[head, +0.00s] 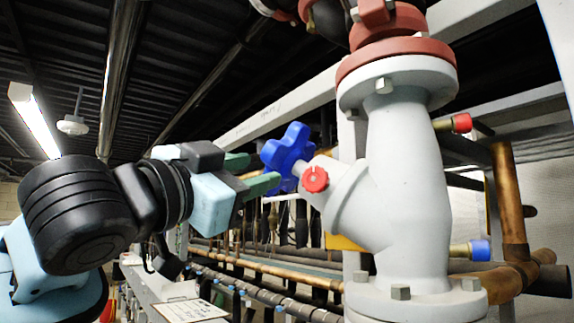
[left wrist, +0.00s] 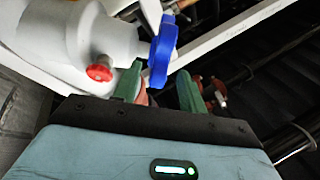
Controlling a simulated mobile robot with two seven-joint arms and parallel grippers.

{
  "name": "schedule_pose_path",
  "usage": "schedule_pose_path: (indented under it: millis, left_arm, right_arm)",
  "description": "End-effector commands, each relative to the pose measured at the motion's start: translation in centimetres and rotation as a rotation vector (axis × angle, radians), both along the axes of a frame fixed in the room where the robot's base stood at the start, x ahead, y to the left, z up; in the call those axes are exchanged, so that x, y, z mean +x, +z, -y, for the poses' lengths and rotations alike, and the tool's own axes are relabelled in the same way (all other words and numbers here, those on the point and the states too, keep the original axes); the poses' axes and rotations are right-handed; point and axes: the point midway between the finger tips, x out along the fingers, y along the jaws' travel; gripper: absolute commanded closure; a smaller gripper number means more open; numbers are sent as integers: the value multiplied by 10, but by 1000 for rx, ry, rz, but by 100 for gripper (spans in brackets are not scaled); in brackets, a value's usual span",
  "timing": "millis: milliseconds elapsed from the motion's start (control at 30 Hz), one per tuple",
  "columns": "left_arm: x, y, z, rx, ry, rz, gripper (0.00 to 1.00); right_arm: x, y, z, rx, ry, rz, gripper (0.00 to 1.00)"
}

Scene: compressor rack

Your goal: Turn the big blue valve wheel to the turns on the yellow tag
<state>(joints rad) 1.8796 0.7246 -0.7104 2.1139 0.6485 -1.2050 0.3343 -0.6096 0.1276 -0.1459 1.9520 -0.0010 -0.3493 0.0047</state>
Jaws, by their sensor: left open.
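The blue valve wheel (head: 287,150) is lobed and sits on the angled stem of a large grey valve (head: 408,170). My left gripper (head: 262,173) is open, with its green fingers just left of and below the wheel in the head view. In the left wrist view the wheel (left wrist: 162,50) shows ahead of the gap between the fingers of the left gripper (left wrist: 162,78). I cannot tell whether a finger touches it. A yellow patch (head: 345,243) shows partly hidden behind the valve; no writing is readable. My right gripper is out of view.
A small red knob (head: 314,179) sits on the valve beside the wheel, close to my fingers. Red flanges (head: 395,52) top the valve. Copper pipes (head: 510,200) stand at right. A pale plate with text (head: 190,310) lies low at left. Pipes run behind.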

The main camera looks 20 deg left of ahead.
Motion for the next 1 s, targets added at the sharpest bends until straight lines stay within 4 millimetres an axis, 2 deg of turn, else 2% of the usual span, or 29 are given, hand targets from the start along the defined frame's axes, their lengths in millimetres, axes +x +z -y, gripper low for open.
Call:
schedule_pose_path:
  millis: [167,600,800,1000]
  left_arm:
    - [7,4,3,-2,-1,0,58]
    - [59,23,24,-1,0,1,58]
    - [68,25,28,-1,0,1,58]
    - [68,26,28,-1,0,1,58]
  right_arm:
    - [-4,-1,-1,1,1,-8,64]
    - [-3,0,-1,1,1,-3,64]
    - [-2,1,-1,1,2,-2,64]
    - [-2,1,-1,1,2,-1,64]
